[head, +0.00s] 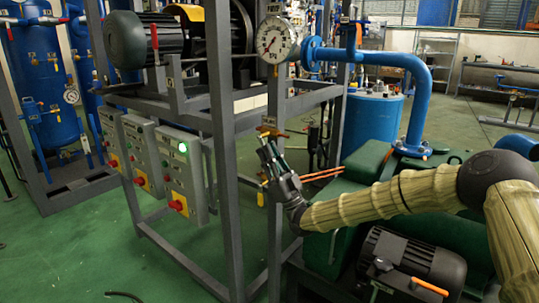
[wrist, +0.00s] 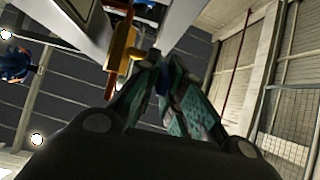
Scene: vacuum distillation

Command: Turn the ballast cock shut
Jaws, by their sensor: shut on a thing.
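The ballast cock, a small brass and orange fitting (head: 272,131), sits on the grey frame post below a round pressure gauge. My gripper (head: 265,146) reaches up to it from below, its fingertips at the cock's handle. In the wrist view the brass cock body (wrist: 122,45) shows left of my gripper (wrist: 160,62), with a small orange-red part beside the fingertips. My gripper is shut on the cock's handle. The fingers hide most of the handle, so its exact angle is hard to tell.
The pressure gauge (head: 277,40) stands just above the cock. The grey frame post (head: 227,150) rises to the left, with control boxes (head: 180,175) beyond it. A green machine casing (head: 350,205) and a dark motor (head: 412,268) lie below my arm.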

